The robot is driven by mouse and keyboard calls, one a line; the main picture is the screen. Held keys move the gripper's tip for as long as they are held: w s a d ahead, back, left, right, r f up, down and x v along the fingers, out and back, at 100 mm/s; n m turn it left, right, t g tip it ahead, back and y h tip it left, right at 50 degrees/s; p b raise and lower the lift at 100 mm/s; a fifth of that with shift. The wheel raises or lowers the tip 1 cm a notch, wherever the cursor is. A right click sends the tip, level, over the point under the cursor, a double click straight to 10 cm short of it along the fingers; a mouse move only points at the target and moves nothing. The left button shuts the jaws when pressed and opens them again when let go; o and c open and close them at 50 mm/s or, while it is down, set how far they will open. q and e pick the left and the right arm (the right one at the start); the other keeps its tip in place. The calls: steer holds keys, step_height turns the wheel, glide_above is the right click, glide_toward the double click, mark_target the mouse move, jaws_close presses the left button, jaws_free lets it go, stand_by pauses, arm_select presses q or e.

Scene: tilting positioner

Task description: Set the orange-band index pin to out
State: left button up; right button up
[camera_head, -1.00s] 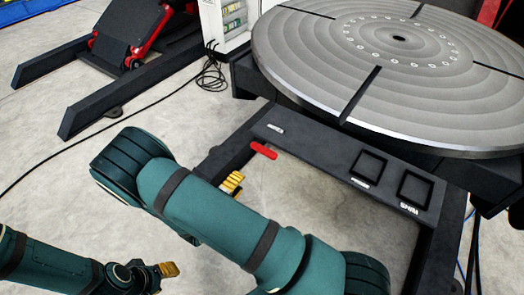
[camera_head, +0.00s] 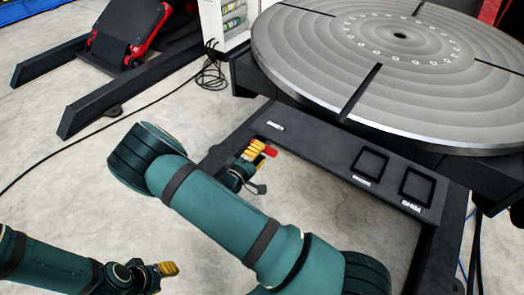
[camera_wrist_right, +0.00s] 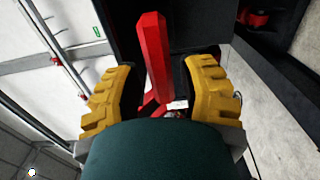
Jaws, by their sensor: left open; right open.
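A red handle (camera_head: 271,151) sticks out at the front edge of the dark positioner frame, below its small label. In the right wrist view the red handle (camera_wrist_right: 154,55) stands between the two yellow fingers of my right gripper (camera_wrist_right: 160,68), with a gap on each side. In the head view my right gripper (camera_head: 257,149) is open at the handle and partly covers it. My left gripper (camera_head: 169,269) is at the lower left, away from the positioner; its fingers look small here, and it is open and empty. I cannot make out an orange-banded pin.
The round grey slotted table (camera_head: 410,75) lies above the frame. The dark front shelf (camera_head: 330,160) has two square recesses, one labelled SHIM. A white cabinet (camera_head: 222,25) and coiled cable (camera_head: 210,72) stand behind.

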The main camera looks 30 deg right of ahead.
steer(key=shift+x, duration=0.75)
jaws_close()
steer(key=v, duration=0.4)
steer(key=shift+p, duration=0.35)
jaws_free()
